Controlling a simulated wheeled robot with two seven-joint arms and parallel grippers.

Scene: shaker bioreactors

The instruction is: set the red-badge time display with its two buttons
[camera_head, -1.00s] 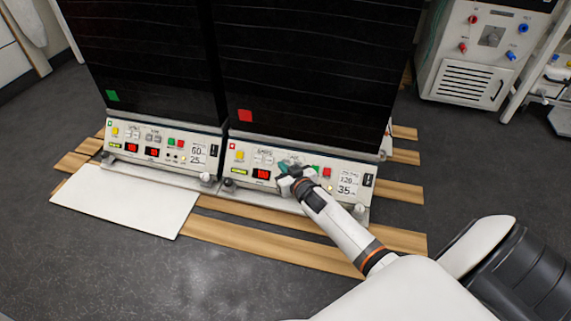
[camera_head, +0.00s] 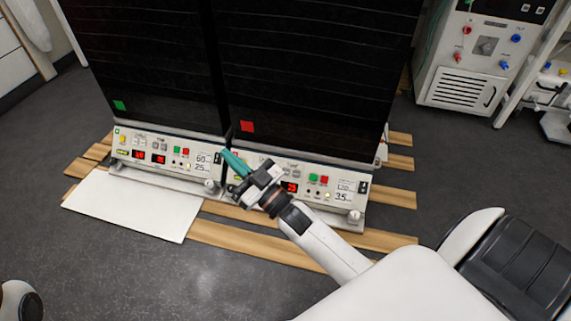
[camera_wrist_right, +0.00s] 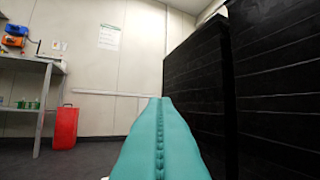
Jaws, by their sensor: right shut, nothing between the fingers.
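The red badge (camera_head: 247,127) is on the dark front of the right-hand bioreactor cabinet. Below it is a pale control panel (camera_head: 342,178) with a red-lit display (camera_head: 290,187), a green button, a red button and a label reading about 120 and 35. My right gripper (camera_head: 234,162), with teal fingers, is in front of the panel's left part and hides the display and controls there. Its fingers point up and left, near the gap between the two panels. In the right wrist view the teal fingers (camera_wrist_right: 160,140) are pressed together and empty. My left gripper is not in view.
The green-badge (camera_head: 119,105) cabinet with its own panel (camera_head: 165,150) stands to the left. A white board (camera_head: 130,205) and wooden slats (camera_head: 250,236) lie on the floor in front. A white machine (camera_head: 480,60) stands at the back right. The dark floor in front is largely clear.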

